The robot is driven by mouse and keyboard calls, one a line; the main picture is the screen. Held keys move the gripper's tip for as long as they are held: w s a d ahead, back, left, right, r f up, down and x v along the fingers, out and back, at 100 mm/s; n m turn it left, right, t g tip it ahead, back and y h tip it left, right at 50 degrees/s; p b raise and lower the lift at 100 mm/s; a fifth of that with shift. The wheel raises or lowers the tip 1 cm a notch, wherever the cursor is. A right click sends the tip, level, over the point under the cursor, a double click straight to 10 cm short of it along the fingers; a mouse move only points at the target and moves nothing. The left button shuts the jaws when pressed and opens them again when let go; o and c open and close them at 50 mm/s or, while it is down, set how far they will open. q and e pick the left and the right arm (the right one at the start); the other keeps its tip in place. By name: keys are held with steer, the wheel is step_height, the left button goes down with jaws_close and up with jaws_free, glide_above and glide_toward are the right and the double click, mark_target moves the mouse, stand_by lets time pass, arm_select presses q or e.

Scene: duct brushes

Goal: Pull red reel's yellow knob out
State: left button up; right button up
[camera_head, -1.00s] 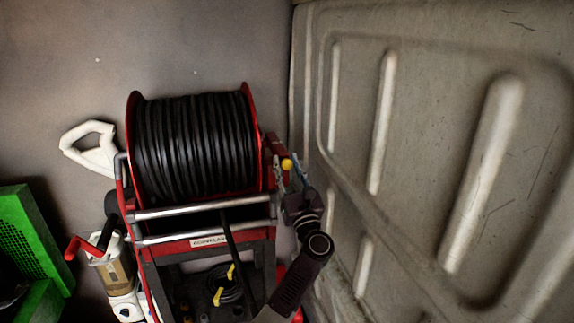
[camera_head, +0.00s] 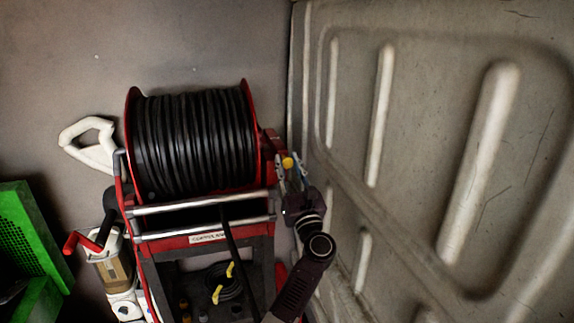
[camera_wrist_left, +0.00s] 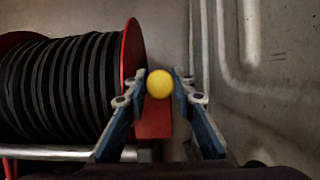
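The red reel (camera_head: 131,106) is wound with thick black hose and stands in a red frame against the wall. Its round yellow knob (camera_head: 288,163) sits on the right side, beside the red flange. In the left wrist view the knob (camera_wrist_left: 159,84) lies between the fingers, in front of a red block. My left gripper (camera_head: 291,170) is open, with one finger on each side of the knob. Slim gaps seem to show between knob and fingertips; contact is not clear. My right gripper is not in view.
A grey ribbed panel (camera_head: 420,140) stands close to the right of my left gripper. Silver bars (camera_head: 200,205) cross the frame below the reel. A green crate (camera_head: 25,235), a red handle (camera_head: 82,242) and a white handle (camera_head: 90,145) are at left.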

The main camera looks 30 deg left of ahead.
arm_select(q)
steer(key=o, duration=0.4)
steer(key=shift+s+d+r, duration=0.1)
steer(key=shift+d+f, duration=0.15)
steer(key=shift+f, duration=0.05)
steer(key=v, duration=1.1)
steer(key=shift+s+d+f, duration=0.1)
steer(key=shift+s+d, duration=0.15)
steer(key=shift+s, duration=0.05)
